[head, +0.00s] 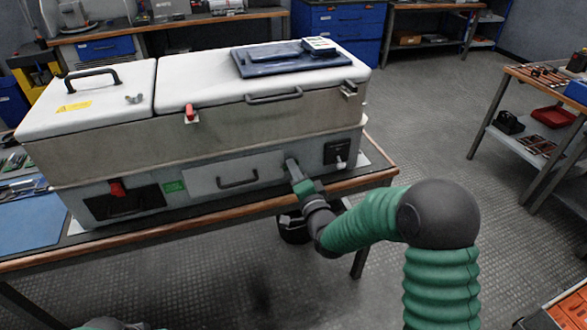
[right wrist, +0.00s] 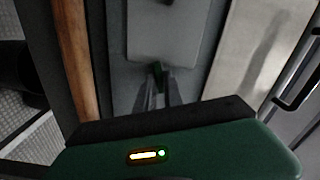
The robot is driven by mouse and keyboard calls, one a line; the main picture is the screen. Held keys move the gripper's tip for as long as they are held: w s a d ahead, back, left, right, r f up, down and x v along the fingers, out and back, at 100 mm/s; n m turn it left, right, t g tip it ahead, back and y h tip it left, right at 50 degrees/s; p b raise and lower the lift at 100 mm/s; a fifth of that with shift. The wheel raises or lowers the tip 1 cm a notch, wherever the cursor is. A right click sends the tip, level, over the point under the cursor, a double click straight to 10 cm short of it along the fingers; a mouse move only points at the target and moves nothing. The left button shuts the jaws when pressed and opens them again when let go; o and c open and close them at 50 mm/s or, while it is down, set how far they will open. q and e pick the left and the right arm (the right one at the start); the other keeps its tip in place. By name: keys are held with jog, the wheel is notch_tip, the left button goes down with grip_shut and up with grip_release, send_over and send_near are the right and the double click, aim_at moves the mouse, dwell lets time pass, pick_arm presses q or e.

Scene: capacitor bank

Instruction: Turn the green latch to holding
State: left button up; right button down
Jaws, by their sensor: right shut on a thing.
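The capacitor bank is a long grey case (head: 200,119) with white lids, standing on a wooden-edged workbench. My right gripper (head: 290,164) reaches its lower front face, just right of a panel with a dark handle (head: 238,180). In the right wrist view the two narrow fingers (right wrist: 155,92) are closed around a small dark green piece, the green latch (right wrist: 158,75), beside a grey plate (right wrist: 155,35). In the head view the latch is hidden by the gripper. My left gripper is out of view.
A black square unit (head: 338,151) is right of my gripper. A dark blue tray with a device (head: 290,60) lies on the lid.

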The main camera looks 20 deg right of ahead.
jog(key=shift+d+f+m+p, duration=0.1)
jog(key=shift+m+p, duration=0.15)
jog(key=shift+m, duration=0.7)
jog(key=shift+d+f+m+p, duration=0.1)
jog(key=shift+m+p, duration=0.1)
jog(key=shift+m, duration=0.75)
jog(key=shift+f, duration=0.1)
jog(key=c, duration=1.5)
grip_release()
jog(key=shift+o, duration=0.2)
jog(key=shift+s, duration=0.3)
jog(key=s+p, duration=1.1)
jog(key=s, duration=0.5)
jog(key=shift+d, duration=0.3)
